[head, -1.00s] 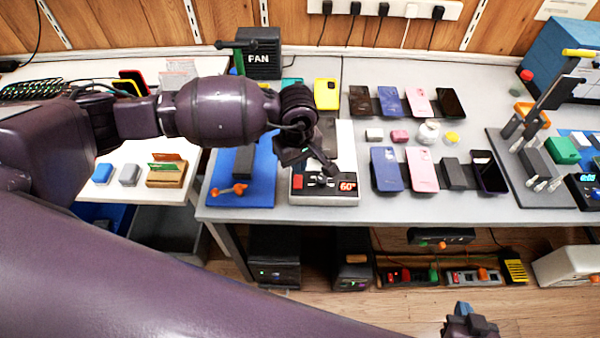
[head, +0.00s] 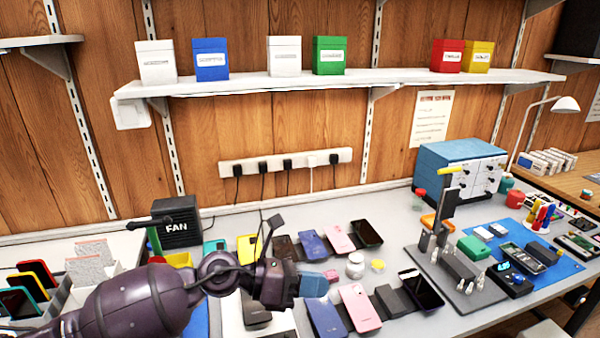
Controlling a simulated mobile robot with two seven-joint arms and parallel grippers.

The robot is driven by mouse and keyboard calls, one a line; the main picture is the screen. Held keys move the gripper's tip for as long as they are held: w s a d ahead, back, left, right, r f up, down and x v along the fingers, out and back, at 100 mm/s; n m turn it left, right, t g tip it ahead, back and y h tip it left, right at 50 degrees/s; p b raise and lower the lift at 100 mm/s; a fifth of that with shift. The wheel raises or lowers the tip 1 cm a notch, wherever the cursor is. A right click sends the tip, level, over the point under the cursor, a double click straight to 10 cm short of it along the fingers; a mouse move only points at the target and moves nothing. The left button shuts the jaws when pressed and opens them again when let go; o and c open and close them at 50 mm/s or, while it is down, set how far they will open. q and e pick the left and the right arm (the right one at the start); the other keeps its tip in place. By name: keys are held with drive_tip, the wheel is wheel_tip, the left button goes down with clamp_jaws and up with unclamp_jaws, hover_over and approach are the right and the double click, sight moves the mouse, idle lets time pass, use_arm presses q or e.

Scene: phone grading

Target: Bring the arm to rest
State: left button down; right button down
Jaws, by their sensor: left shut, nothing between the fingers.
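My left arm comes in from the lower left in dark purple. My left gripper (head: 272,226) is shut and empty, with its narrow tip pointing up in the picture, in front of the workbench's phone rows. It overlaps the dark brown phone (head: 286,247) and the area beside the blue phone (head: 312,245). I cannot tell its height above the bench. The heating plate under my wrist is mostly hidden. My right gripper is not in view.
The grey bench (head: 397,222) carries several phones. A black FAN box (head: 176,222) stands at the back left. A shelf (head: 230,88) with coloured boxes hangs above.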

use_arm(q)
drive_tip(key=w+a+r+n+t+h, duration=0.1)
drive_tip(key=w+a+r+n+t, duration=0.15)
drive_tip(key=n+t, duration=0.55)
drive_tip(key=w+a+r+n+t, duration=0.1)
drive_tip(key=w+a+n+t, duration=0.2)
drive_tip(key=n, duration=0.8)
drive_tip(key=s+a+f+n+t+y, duration=0.1)
drive_tip(key=a+f+n+t+y, duration=0.4)
drive_tip(key=a+f+n+y, duration=0.9)
drive_tip(key=s+a+f+n+g+y, duration=0.1)
drive_tip(key=s+a+f+n, duration=0.2)
drive_tip(key=s, duration=0.4)
drive_tip(key=s+a+f+n+g+y, duration=0.1)
drive_tip(key=s+a+f+n+g, duration=0.1)
drive_tip(key=s+a+f+n, duration=0.2)
drive_tip(key=s+a+f+n+g+y, duration=0.1)
drive_tip(key=s+a+f+n+g, duration=0.1)
drive_tip(key=s+f+n, duration=0.4)
drive_tip(key=shift+s+a+f+n, duration=0.4)
drive_tip(key=shift+s+a+f, duration=0.5)
drive_tip(key=shift+s+f, duration=1.55)
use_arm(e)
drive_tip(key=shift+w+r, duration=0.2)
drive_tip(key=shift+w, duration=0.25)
use_arm(q)
drive_tip(key=shift+s+r, duration=0.55)
drive_tip(key=shift+r, duration=0.05)
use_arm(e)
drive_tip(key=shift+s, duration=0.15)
